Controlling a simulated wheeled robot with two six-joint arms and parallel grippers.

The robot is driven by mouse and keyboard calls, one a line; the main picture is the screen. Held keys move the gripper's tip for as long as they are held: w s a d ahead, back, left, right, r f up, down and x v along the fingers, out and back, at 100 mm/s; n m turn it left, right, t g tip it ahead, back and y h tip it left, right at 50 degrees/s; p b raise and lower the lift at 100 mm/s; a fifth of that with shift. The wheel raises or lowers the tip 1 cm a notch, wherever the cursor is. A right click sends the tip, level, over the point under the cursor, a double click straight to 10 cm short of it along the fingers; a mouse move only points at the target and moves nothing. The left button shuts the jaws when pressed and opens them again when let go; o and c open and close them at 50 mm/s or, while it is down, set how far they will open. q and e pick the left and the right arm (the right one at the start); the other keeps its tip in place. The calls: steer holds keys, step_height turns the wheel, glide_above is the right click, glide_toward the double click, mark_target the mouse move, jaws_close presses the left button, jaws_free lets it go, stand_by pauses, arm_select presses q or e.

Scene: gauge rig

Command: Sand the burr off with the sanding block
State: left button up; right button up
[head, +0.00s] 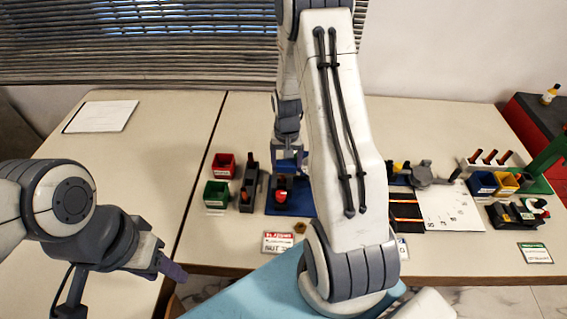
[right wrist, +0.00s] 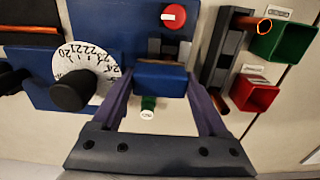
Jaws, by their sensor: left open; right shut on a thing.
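The sanding block, a blue block with a darker upper edge (right wrist: 160,82), is between the fingers of my right gripper (right wrist: 159,76), which is shut on it. In the head view, my right gripper (head: 288,160) is over the blue base plate (head: 275,207), partly hidden by my arm. In the right wrist view, the block is just below a dark fixture on the blue plate (right wrist: 118,28); I cannot tell whether they touch. I cannot make out the burr. My left gripper (head: 172,268) is open and empty, near the front edge at left.
A red knob (right wrist: 173,16), a numbered dial (right wrist: 88,68) with a black knob and a small green cylinder (right wrist: 148,108) are near the block. A dark rack (head: 248,186), red bin (head: 223,165) and green bin (head: 216,194) stand left. The left table is mostly clear.

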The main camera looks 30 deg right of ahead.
steer(key=shift+a+f, duration=0.15)
steer(key=shift+a, duration=0.1)
steer(key=shift+w+a, duration=0.8)
steer(key=shift+a, duration=0.25)
steer(key=shift+s+d, duration=0.1)
steer(key=shift+d, duration=0.05)
steer(key=shift+s+d+f+p, duration=0.1)
steer(key=shift+s+d+p, duration=0.2)
steer(key=shift+s+d, duration=0.75)
steer(key=shift+d, duration=0.1)
steer(key=shift+w, duration=0.15)
